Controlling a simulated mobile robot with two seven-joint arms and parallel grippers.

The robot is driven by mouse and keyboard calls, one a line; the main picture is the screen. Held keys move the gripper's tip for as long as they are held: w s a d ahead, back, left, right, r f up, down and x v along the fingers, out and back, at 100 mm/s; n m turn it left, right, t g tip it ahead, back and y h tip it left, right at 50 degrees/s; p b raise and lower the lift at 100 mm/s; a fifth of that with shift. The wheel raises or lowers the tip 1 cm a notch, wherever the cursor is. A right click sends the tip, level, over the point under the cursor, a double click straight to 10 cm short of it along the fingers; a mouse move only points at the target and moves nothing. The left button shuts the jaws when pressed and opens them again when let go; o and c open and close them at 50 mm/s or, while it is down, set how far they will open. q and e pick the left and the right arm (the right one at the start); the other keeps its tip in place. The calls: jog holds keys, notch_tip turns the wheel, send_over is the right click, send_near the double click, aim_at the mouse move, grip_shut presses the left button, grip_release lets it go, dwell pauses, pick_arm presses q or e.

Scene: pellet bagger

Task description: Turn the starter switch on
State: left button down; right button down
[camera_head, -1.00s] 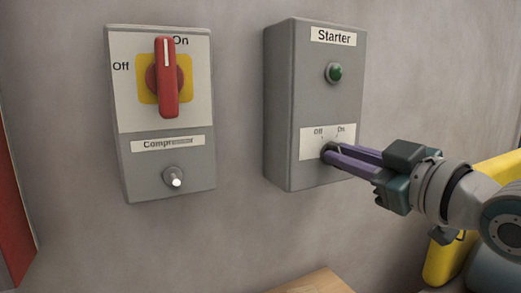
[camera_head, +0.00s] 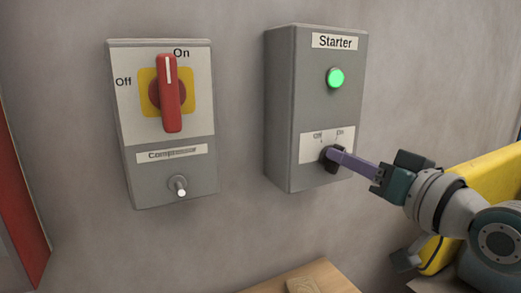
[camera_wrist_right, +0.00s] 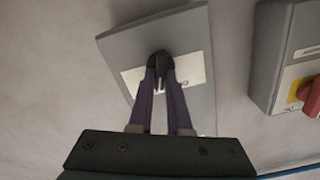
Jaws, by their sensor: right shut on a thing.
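The grey starter box (camera_head: 300,110) is on the wall, right of centre in the head view. Its green lamp (camera_head: 335,78) is lit brightly. The small black starter switch (camera_head: 331,160) sits low on the box, on a white plate marked Off and On. My right gripper (camera_head: 336,154) comes in from the right with its purple fingers shut on the switch. In the right wrist view the fingertips (camera_wrist_right: 159,72) close on the dark switch (camera_wrist_right: 158,58), hiding part of it. My left gripper is not in view.
The grey compressor box (camera_head: 128,150) hangs to the left, its red rotary handle (camera_head: 168,92) upright toward On. A yellow part (camera_head: 487,180) lies behind my right arm. A wooden surface (camera_head: 310,278) is below. Bare wall separates the boxes.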

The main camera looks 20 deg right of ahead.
jog(key=shift+m, duration=0.8)
jog(key=c, duration=0.9)
grip_release()
jog(key=shift+o, duration=0.2)
jog(key=s, duration=0.9)
jog(key=shift+s+d+b, duration=0.3)
jog(key=shift+s+d, duration=0.1)
jog(key=shift+d, duration=0.05)
